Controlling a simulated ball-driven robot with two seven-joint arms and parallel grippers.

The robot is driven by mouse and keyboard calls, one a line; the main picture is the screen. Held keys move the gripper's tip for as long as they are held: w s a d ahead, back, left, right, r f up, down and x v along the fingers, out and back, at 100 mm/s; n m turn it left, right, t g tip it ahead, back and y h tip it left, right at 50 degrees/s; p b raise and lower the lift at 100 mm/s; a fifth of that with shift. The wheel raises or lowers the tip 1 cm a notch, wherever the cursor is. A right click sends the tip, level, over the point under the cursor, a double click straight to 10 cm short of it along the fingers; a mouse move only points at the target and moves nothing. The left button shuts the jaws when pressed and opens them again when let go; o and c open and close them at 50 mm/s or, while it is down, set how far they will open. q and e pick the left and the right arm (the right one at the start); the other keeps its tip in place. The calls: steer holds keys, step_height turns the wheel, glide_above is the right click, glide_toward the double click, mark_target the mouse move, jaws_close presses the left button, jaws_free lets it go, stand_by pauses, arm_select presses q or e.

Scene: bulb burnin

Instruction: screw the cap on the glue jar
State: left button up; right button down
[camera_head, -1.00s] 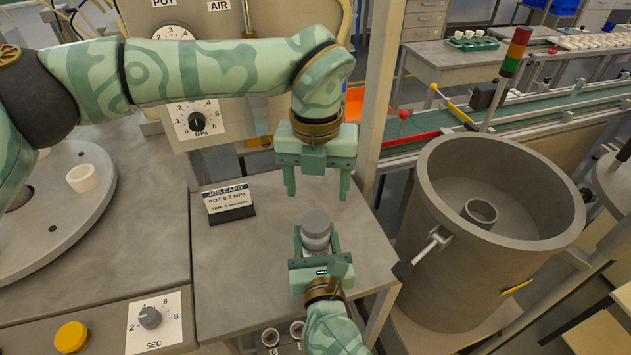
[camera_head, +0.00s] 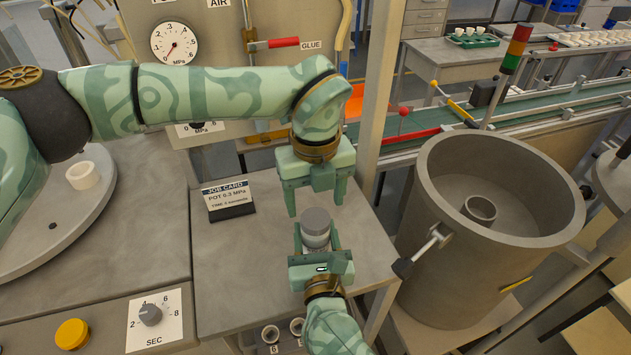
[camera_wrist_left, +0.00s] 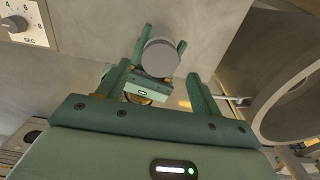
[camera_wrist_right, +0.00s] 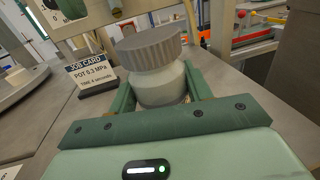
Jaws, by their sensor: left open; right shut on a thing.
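The pale glue jar (camera_wrist_right: 160,88) stands upright between the fingers of my right gripper (camera_head: 316,236), which is shut on its body above the grey bench. The grey ribbed cap (camera_wrist_right: 148,46) sits on the jar's mouth; I cannot tell how far it is threaded. In the head view the cap (camera_head: 315,216) lies just below my left gripper (camera_head: 315,208). My left gripper is open, fingers pointing down, and holds nothing. In the left wrist view the cap (camera_wrist_left: 160,57) shows beyond and between the left fingers, apart from them.
A job card (camera_head: 228,196) stands on the bench (camera_head: 240,260) left of the jar. A large grey pot (camera_head: 430,210) with a side clamp stands at right. A panel with gauges and a red-handled glue valve (camera_head: 280,43) rises behind. The bench's front left is clear.

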mark_target(315, 218)
arm_select(q)
steer(key=shift+f, duration=2.1)
steer(key=c, duration=1)
steer(key=m, duration=1.5)
steer(key=o, duration=1.1)
